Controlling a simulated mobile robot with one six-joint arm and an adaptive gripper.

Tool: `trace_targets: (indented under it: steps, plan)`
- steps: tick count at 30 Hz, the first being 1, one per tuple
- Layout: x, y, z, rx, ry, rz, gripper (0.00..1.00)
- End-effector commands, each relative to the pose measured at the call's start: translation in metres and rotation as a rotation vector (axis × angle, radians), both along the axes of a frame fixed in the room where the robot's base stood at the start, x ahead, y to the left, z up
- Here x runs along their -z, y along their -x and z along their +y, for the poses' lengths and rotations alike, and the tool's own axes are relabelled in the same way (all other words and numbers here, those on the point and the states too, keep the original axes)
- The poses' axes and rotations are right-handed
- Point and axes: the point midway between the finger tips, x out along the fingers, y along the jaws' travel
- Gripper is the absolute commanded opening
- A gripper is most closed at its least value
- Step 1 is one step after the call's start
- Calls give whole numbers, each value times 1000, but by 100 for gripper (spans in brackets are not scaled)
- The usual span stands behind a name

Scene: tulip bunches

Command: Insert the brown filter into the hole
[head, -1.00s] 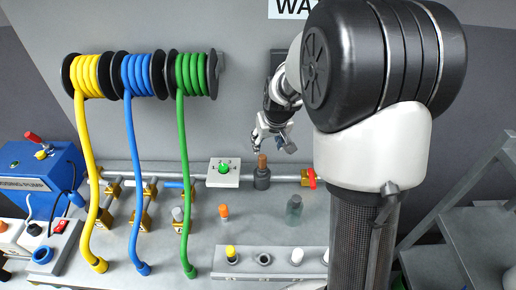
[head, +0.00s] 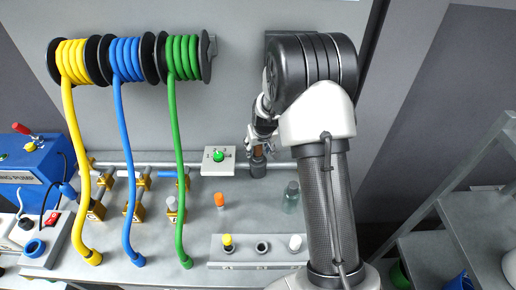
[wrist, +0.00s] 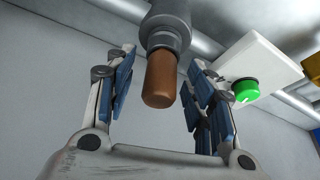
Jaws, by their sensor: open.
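The brown filter (wrist: 161,80) stands upright in a dark grey socket (wrist: 165,32) on the pipe. In the head view its brown top (head: 258,150) shows just above the socket (head: 258,168). My gripper (wrist: 163,88) is open, with its blue-padded fingers on either side of the filter and gaps between. In the head view my gripper (head: 259,142) is at the filter's top, partly hidden by my arm. An empty dark-ringed hole (head: 262,247) shows in the grey rack (head: 240,264) at the front.
A yellow-topped piece (head: 227,241) and a white piece (head: 295,242) flank the rack hole. An orange-topped piece (head: 220,199) and a greenish bottle (head: 290,198) stand on the table. A green button (head: 218,156) is left of the socket. Hoses hang further left.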

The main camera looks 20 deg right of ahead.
Motion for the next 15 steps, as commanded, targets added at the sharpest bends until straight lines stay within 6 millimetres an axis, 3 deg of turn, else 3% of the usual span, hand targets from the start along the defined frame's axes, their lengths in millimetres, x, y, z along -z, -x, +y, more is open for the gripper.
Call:
trace_targets:
  steps: [8,15]
  plan:
    - [1,-1,0,-1,1,-1,49]
    - [1,-1,0,-1,0,0,34]
